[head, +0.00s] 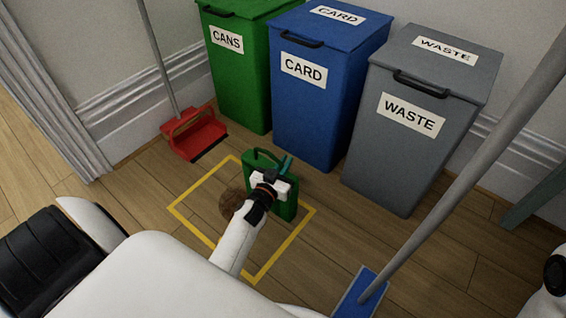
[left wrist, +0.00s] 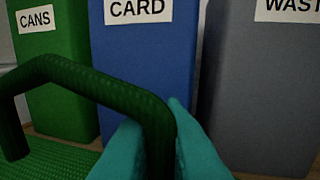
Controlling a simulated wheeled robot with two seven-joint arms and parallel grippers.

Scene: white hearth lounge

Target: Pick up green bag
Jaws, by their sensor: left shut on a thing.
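The green bag (head: 286,210) stands on the wood floor inside a yellow outlined square (head: 189,227). My left gripper (head: 284,166) reaches over it and partly hides it. In the left wrist view, the bag's dark green looped handle (left wrist: 90,84) crosses the picture, with the bag's green top (left wrist: 50,164) at lower left. The teal fingers of my left gripper (left wrist: 158,135) are shut on the right part of the handle, one on each side. My right gripper does not show.
Green CANS (head: 237,95), blue CARD (head: 314,112) and grey WASTE (head: 399,155) bins stand behind the bag. A red dustpan (head: 195,135) is at left. A blue-headed pole (head: 362,291) leans at right. A brown round thing (head: 231,206) lies beside my arm.

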